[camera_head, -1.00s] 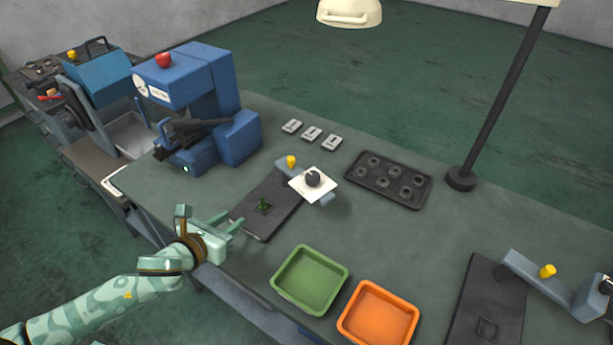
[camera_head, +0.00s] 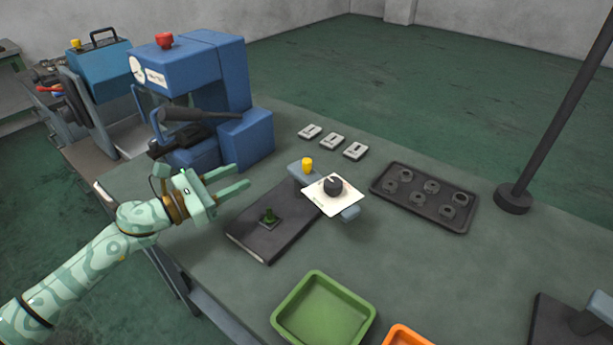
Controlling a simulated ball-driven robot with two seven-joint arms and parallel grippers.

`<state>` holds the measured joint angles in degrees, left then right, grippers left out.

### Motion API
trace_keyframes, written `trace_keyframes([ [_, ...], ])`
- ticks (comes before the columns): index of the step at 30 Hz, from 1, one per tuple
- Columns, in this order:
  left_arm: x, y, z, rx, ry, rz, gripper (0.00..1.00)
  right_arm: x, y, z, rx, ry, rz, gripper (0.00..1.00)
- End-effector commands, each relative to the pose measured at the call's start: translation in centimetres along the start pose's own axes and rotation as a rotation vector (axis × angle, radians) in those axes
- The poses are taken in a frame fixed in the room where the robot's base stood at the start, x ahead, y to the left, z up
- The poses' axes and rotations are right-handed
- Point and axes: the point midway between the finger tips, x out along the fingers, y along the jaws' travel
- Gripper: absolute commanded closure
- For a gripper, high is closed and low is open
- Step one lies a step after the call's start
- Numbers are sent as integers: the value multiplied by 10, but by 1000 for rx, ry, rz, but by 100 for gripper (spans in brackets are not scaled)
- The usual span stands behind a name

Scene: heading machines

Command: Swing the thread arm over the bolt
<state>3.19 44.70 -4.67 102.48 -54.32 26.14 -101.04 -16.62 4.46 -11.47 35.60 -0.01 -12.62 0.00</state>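A dark base plate (camera_head: 262,238) lies on the bench in the middle of the view. The thread arm (camera_head: 303,174), a grey-blue bar with a yellow knob (camera_head: 307,164), is at the plate's far end and points right, away from the bolt. It carries a white square plate (camera_head: 342,203) with a black dial (camera_head: 333,185), which hides part of the bar. My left gripper (camera_head: 243,179) is open and empty, left of the thread arm and apart from it. My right gripper is not in view.
A blue machine (camera_head: 195,70) with a red button stands behind my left gripper. A black tray (camera_head: 422,200) with several round sockets lies to the right. Green (camera_head: 322,310) and orange (camera_head: 405,336) trays are in front. A dark post (camera_head: 560,100) rises at right.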

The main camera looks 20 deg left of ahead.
Motion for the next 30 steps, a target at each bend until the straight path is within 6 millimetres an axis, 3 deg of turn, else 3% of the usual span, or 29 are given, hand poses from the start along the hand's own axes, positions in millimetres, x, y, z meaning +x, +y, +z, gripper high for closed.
trace_keyframes([
  [3, -4, -19, 3, -51, 17, -119, 61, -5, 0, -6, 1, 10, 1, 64],
  [8, 4, -29, 5, -101, 17, -166, 61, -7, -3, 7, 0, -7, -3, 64],
  [11, 20, -32, 5, -100, 16, -166, 61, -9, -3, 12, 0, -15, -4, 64],
  [24, 125, -50, 4, -101, 16, -164, 61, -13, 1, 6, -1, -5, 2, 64],
  [30, 150, -54, 1, -102, 19, -164, 61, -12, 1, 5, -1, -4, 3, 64],
])
